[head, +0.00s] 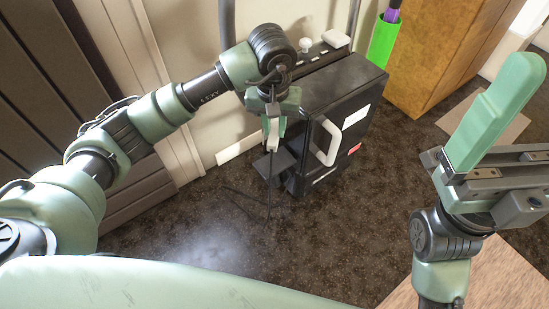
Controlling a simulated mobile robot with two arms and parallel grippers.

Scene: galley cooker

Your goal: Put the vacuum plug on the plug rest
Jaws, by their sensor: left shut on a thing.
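My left gripper (273,143) points down beside the black cabinet and is shut on a small pale thing, apparently the vacuum plug (273,134). The fingers hide part of it. A small dark ledge (272,168), which looks like the plug rest, juts from the left side of the cabinet, just below the gripper. I cannot tell whether the plug touches it. A thin dark cord hangs down near the ledge to the floor. My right gripper (494,115) is at the right, pointing up, away from the cabinet; its jaw opening is unclear.
The black cabinet (318,165) has a white handle on its front and white items on top. A green holder (383,40) with a purple-topped thing stands behind it, by a wooden cupboard (430,55). Dark ribbed panels line the left.

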